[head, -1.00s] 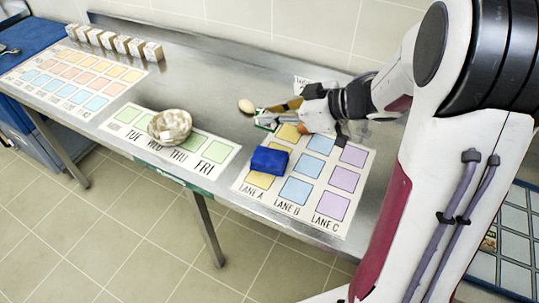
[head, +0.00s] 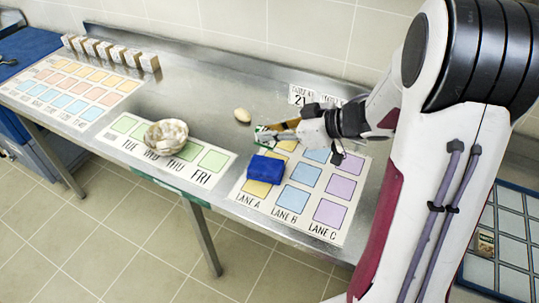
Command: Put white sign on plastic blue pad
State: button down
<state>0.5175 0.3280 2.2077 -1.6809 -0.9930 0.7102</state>
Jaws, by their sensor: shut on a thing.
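The plastic blue pad (head: 266,168) lies on the near part of the lane sheet, over its left column. My gripper (head: 270,134) is just behind the pad and above the back edge of the sheet. It is shut on a small white item with green on it (head: 262,139), which looks like a small sign. The fingers hide part of this item, and its face is too small to read. I cannot tell whether it touches the pad. A white printed card (head: 303,94) is at the back of the table, partly hidden by my arm.
The lane sheet (head: 344,163) has colored squares. A beige egg-like object (head: 242,115) lies left of my gripper. A bowl with pale contents (head: 166,136) sits on the weekday sheet (head: 206,180). Several small boxes (head: 118,53) stand at the back left. The middle back is clear.

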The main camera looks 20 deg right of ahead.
aim_at(274, 144)
jog(key=shift+f, duration=2.05)
jog(key=shift+f, duration=0.1)
jog(key=shift+f, duration=1.8)
jog(key=shift+f, duration=0.15)
jog(key=c, duration=2)
grip_release()
jog(key=shift+s+r, duration=0.1)
jog(key=shift+r, duration=0.15)
jog(key=shift+s+d+r, duration=0.3)
jog(key=shift+s+d, duration=0.05)
jog(key=shift+d, duration=0.1)
jog(key=shift+v, duration=5.3)
